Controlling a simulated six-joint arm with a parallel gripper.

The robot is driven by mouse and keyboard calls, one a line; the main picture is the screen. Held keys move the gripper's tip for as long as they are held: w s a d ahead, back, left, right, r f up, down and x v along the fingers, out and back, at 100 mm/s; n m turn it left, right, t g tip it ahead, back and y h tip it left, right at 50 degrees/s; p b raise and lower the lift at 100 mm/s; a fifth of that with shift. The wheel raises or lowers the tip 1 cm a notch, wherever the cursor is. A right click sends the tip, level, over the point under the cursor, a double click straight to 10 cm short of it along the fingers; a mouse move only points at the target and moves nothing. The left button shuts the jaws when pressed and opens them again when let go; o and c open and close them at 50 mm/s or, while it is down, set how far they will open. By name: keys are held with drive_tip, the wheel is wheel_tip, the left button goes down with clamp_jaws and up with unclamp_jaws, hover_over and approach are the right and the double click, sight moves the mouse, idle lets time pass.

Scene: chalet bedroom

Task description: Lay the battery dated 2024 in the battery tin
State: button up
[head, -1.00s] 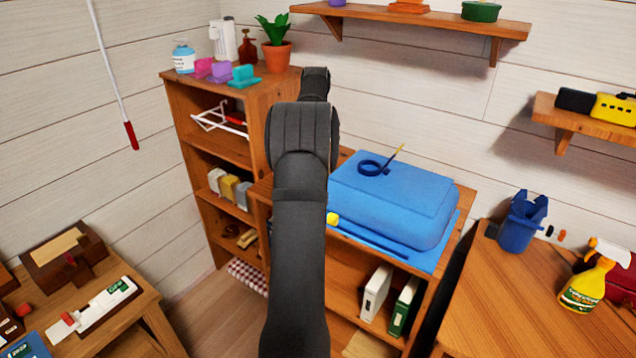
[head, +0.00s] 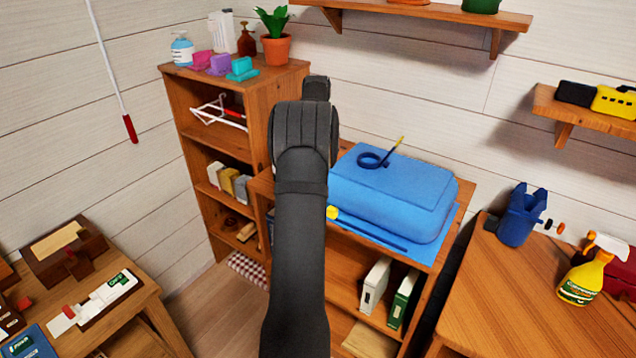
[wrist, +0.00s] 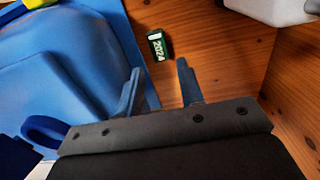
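The battery dated 2024 (wrist: 159,46) is small and green with a white label end and "2024" on its side. It lies on a wooden surface in the wrist view, just beyond my fingertips. My gripper (wrist: 157,76) is open, its two blue-grey fingers apart with nothing between them. The battery sits ahead of the gap between the fingers, not touching them as far as I can see. In the head view my arm hides the gripper and the battery. I cannot identify the battery tin in either view.
A big blue case (head: 392,195) lies left of the fingers in the wrist view (wrist: 60,70). A white object (wrist: 275,8) and a wooden panel are at the right there. Tall shelves (head: 185,110), a wall shelf (head: 430,14) and a right-hand table (head: 500,290) surround my arm.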

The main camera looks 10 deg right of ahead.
drive_tip(key=f, duration=0.7)
drive_tip(key=shift+d+f, duration=0.2)
drive_tip(key=shift+f, duration=0.2)
clamp_jaws()
wheel_tip(320, 180, up, 10)
drive_tip(key=s+a+f+n, duration=0.2)
drive_tip(key=s+a+f, duration=0.1)
drive_tip(key=s+a, duration=0.3)
drive_tip(key=s+a+f+n, duration=0.3)
drive_tip(key=s+a, duration=0.4)
drive_tip(key=a, duration=0.3)
drive_tip(key=shift+s+a+f+n, duration=0.2)
drive_tip(key=shift+s+a+n, duration=0.1)
drive_tip(key=shift+a, duration=0.05)
